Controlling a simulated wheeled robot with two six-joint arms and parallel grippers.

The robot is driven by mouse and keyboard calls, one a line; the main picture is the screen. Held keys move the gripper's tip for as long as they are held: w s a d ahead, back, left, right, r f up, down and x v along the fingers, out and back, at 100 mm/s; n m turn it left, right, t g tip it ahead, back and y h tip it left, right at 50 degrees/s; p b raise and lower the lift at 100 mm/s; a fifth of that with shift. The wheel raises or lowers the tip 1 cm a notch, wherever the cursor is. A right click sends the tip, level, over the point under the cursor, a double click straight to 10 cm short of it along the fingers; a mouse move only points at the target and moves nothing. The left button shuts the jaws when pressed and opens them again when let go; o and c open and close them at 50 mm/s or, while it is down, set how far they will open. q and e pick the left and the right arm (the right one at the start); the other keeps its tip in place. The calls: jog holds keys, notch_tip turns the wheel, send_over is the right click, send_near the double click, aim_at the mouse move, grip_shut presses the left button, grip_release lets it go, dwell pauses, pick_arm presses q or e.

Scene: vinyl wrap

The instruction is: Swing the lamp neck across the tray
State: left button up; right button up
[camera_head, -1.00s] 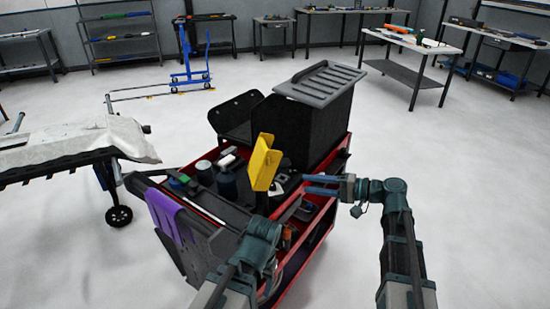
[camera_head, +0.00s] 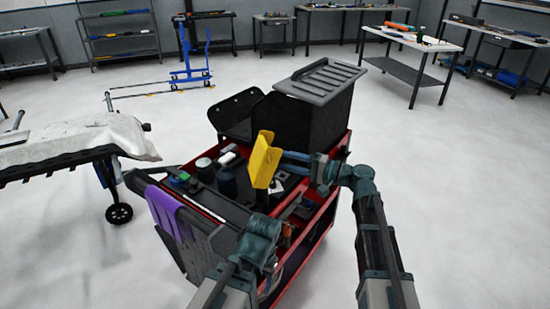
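A yellow lamp head (camera_head: 263,161) stands above the middle of the red tool cart's tray (camera_head: 318,218). Its neck is hard to make out among the dark parts below it. My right gripper (camera_head: 288,162) is at the right edge of the yellow head. Its blue fingers look parted, and I cannot tell whether they touch the head. My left gripper (camera_head: 268,206) is low over the front of the tray, below the lamp head. Its fingers blend into dark parts, so their opening is unclear.
A dark bin with a slatted lid (camera_head: 320,80) stands at the cart's back. Dark cans (camera_head: 227,182) and small items fill the tray's left. A purple cloth (camera_head: 172,213) hangs over the cart's left handle. A covered table (camera_head: 70,140) stands to the left. Floor at right is clear.

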aim_at(276, 158)
jog(key=shift+x, duration=1.9)
grip_shut()
